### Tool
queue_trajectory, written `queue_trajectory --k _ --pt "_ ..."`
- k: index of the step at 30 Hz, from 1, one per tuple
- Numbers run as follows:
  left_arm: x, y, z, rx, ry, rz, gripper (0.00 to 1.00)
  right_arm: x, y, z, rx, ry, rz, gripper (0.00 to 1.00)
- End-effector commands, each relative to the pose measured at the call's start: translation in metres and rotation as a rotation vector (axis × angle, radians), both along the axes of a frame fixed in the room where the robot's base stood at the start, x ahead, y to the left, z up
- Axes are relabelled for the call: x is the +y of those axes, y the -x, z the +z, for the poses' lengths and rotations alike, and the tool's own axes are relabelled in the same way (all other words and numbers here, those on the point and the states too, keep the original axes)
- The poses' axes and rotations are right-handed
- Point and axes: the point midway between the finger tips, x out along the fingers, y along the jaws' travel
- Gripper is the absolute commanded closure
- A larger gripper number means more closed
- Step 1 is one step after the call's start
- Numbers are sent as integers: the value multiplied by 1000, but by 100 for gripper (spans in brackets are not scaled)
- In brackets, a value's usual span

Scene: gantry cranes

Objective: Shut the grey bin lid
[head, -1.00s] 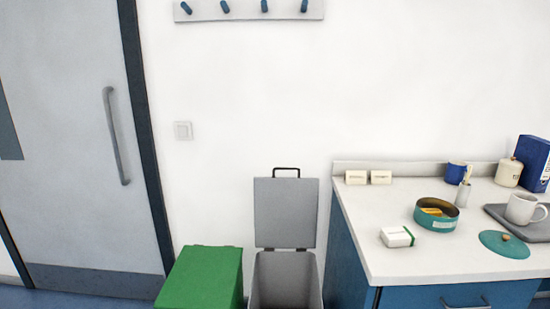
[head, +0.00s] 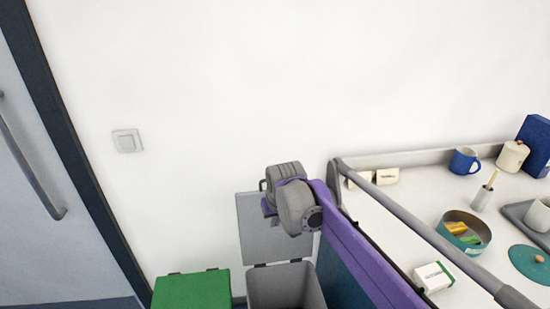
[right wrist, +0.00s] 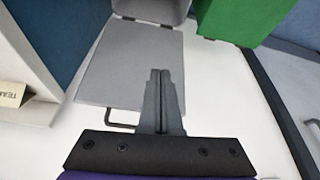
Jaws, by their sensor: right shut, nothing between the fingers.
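The grey bin (head: 285,287) stands on the floor against the wall with its top open. Its flat grey lid (head: 258,235) is raised upright at the back, and my right wrist covers its upper right part. The right wrist view shows the lid (right wrist: 130,68), its dark handle (right wrist: 122,118) and part of the bin (right wrist: 150,9). In the head view the fingers are hidden by the wrist. My left gripper is not in view.
A green bin (head: 192,290) stands close to the left of the grey bin. The counter (head: 405,215) on the right holds a teal tin (head: 465,232), a blue mug (head: 464,161) and a small white box (head: 433,277). A door stands at the left.

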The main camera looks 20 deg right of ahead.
Motion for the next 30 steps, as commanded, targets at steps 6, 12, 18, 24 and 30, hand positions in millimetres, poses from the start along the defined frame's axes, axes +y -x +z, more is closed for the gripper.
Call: queue_trajectory --k 6,12,18,24,30 --pt "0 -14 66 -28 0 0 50 -44 -110 68 -6 0 -61 100" --pt "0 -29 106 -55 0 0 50 -74 -171 98 -16 -2 -98 100" --pt "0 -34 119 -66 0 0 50 -85 -192 105 -22 -4 -112 100" --pt "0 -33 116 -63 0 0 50 -88 -201 82 -19 -4 -114 100" --pt "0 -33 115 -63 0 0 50 -92 -215 45 -20 -3 -113 100"
